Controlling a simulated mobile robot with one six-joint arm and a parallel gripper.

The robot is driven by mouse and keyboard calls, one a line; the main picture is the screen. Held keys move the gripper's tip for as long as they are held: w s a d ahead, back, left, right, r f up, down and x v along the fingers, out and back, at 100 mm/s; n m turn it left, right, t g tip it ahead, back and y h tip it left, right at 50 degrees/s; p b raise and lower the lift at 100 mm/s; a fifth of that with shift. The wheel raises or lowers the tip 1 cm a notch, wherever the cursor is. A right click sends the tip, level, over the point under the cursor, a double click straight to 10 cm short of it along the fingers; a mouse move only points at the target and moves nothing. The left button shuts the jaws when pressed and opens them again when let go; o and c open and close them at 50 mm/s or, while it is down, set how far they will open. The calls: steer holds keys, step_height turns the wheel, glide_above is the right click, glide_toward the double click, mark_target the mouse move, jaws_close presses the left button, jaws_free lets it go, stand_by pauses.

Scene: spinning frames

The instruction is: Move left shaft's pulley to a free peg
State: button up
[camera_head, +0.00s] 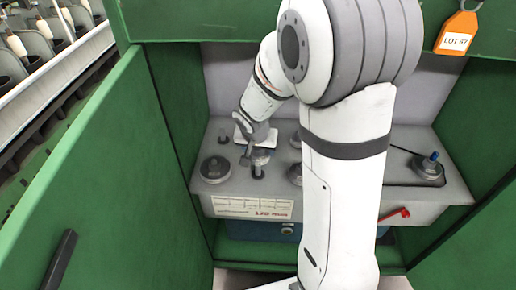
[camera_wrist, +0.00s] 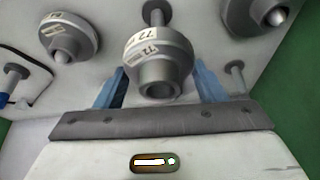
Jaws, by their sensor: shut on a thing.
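My gripper (camera_wrist: 160,84) has its blue fingers on both sides of a grey pulley (camera_wrist: 148,50) marked 72 and is shut on it. The pulley's hub faces the camera with no shaft tip showing in it. A bare peg (camera_wrist: 153,14) shows just behind this pulley; I cannot tell how far apart they are. Another bare peg (camera_wrist: 235,75) stands right of the fingers. In the head view my gripper (camera_head: 255,143) is over the left part of the grey deck (camera_head: 228,198), and the pulley in it is hard to make out. A dark round pulley or base (camera_head: 214,168) sits at the deck's left.
Two more pulleys with pointed tips, one upper left (camera_wrist: 68,38) and one upper right (camera_wrist: 266,14), flank the held one.

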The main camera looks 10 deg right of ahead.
steer(key=shift+f+b, duration=2.7)
steer(key=shift+b, duration=0.45)
steer(key=shift+f+b, duration=0.35)
steer(key=shift+b, duration=0.05)
steer(key=shift+f+b, duration=0.6)
steer(key=shift+b, duration=0.05)
steer(key=o, duration=1.4)
steer(key=shift+r, duration=0.15)
steer(key=shift+r+p, duration=3.3)
steer(key=shift+r, duration=1.6)
